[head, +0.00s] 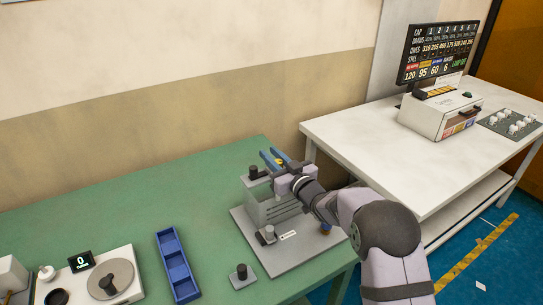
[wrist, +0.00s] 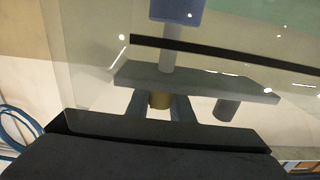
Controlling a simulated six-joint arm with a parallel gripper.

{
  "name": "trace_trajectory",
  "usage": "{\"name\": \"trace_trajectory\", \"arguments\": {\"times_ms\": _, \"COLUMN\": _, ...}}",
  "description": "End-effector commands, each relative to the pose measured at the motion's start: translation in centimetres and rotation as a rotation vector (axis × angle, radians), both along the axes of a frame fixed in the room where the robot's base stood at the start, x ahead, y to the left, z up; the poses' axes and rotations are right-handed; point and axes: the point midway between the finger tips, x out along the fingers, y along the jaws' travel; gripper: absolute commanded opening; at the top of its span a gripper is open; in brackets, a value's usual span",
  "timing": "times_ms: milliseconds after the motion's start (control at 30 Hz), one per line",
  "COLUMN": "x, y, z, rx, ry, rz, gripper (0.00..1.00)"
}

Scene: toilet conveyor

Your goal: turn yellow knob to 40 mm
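The yellow knob (wrist: 159,100) shows dull gold in the wrist view, below a grey bar (wrist: 200,84). The two blue-grey fingers of my gripper (wrist: 160,106) stand on either side of it, very close. I cannot tell whether they touch it. In the head view my gripper (head: 276,160) is at the top of a grey stepped fixture (head: 272,205), with a small yellow spot between its blue fingers. My wrist hides part of the fixture. No millimetre reading is legible on the fixture.
The fixture stands on a grey plate (head: 275,262) on the green table (head: 150,205). A small block with a black knob (head: 242,275), a blue tray (head: 177,266) and a device with a display reading 0 (head: 80,261) are left. A white table (head: 365,135) stands right.

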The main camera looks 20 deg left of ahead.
Motion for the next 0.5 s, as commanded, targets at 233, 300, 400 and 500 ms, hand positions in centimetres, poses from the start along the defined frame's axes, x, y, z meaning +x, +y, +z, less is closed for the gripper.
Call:
{"name": "trace_trajectory", "arguments": {"times_ms": 233, "x": -0.02, "y": -0.01, "z": -0.01, "rx": 0.000, "ry": 0.000, "rz": -0.001, "gripper": 0.00}}
{"name": "trace_trajectory", "arguments": {"times_ms": 300, "x": -0.02, "y": -0.01, "z": -0.01, "rx": 0.000, "ry": 0.000, "rz": -0.001, "gripper": 0.00}}
{"name": "trace_trajectory", "arguments": {"times_ms": 400, "x": -0.01, "y": -0.01, "z": -0.01, "rx": 0.000, "ry": 0.000, "rz": -0.003, "gripper": 0.00}}
{"name": "trace_trajectory", "arguments": {"times_ms": 500, "x": -0.01, "y": -0.02, "z": -0.02, "rx": 0.000, "ry": 0.000, "rz": -0.005, "gripper": 0.00}}
